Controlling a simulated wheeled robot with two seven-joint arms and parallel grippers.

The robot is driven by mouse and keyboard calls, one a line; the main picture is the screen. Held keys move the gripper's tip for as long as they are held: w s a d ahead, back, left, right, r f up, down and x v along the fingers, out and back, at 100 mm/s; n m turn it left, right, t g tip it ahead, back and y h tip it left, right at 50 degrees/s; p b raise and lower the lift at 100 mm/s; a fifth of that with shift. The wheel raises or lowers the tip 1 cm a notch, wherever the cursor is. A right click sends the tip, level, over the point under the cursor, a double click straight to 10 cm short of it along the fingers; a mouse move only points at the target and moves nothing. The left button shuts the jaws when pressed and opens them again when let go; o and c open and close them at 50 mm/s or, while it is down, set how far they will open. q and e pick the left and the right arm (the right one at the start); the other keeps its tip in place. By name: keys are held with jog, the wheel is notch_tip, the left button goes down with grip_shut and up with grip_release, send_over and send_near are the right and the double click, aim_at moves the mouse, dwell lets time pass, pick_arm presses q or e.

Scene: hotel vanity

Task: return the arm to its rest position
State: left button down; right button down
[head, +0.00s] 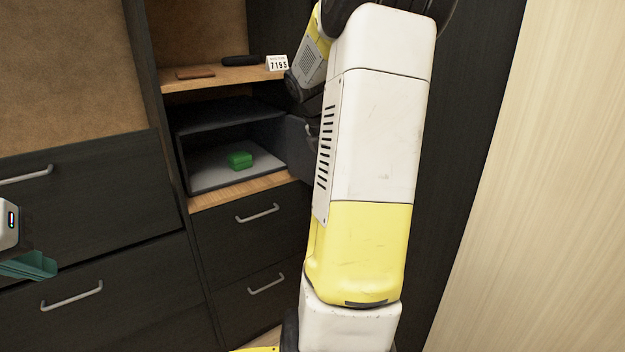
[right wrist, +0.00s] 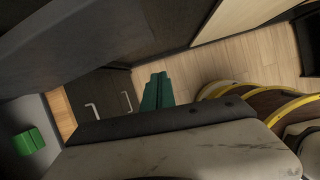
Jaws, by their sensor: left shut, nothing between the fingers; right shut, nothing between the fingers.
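My right arm (head: 375,140), white and yellow, rises through the middle of the head view and bends toward the cabinet at the top. Its gripper is hidden there. In the right wrist view my right gripper (right wrist: 157,92) shows its teal fingers shut and empty, apart from the green block. My left gripper (head: 30,265) is at the left edge of the head view, shut and empty in front of the drawers.
An open dark safe (head: 183,165) holds a green block (head: 240,160); its door (head: 298,145) stands open beside my arm. The shelf (head: 225,76) above bears a number card (head: 278,63), a brown flat item (head: 195,73) and a black item (head: 242,61). Drawers lie below.

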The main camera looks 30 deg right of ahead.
jog(key=shift+v, duration=0.85)
jog(key=s+a+r+m+t+y, duration=0.1)
jog(key=s+a+m, duration=0.3)
jog(key=a, duration=0.5)
jog(key=s+a+r+m+t+y, duration=0.2)
jog(key=s+a+m, duration=0.3)
jog(key=a, duration=0.5)
jog(key=s+a+r+m+t+y, duration=0.1)
jog(key=s+a+m+t+y, duration=0.2)
jog(key=s+a+m, duration=0.2)
jog(key=a+m, duration=0.3)
jog(key=a, duration=0.2)
jog(key=shift+s+r+y, duration=0.2)
jog(key=shift+r+y, duration=0.1)
jog(key=shift+r, duration=0.1)
jog(key=shift+d, duration=0.2)
